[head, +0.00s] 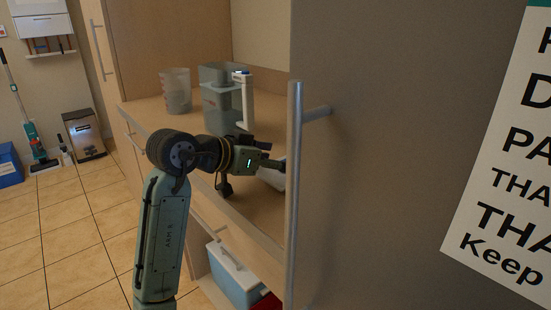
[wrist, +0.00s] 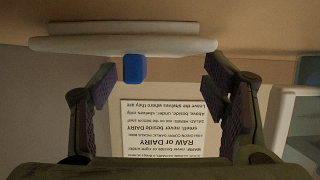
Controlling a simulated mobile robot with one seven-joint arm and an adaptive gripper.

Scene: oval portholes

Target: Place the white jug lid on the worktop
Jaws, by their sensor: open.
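The white jug lid (wrist: 180,44) shows as a wide disc with a blue knob (wrist: 135,68) in the wrist view, which is upside down. It appears to lie on the worktop (wrist: 270,20). My gripper (wrist: 160,85) is open, with its fingers apart on either side of the knob and touching neither the knob nor the lid. In the head view my gripper (head: 270,162) is low over the worktop (head: 150,112), with the white lid (head: 273,177) partly hidden behind it. A translucent grey jug (head: 222,105) with a white handle stands farther back.
A clear measuring cup (head: 176,92) stands left of the jug. A tall cabinet door with a long metal handle (head: 294,190) is close on the right. A printed sign (wrist: 180,128) is on the wall. A blue cool box (head: 235,275) sits on a shelf below.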

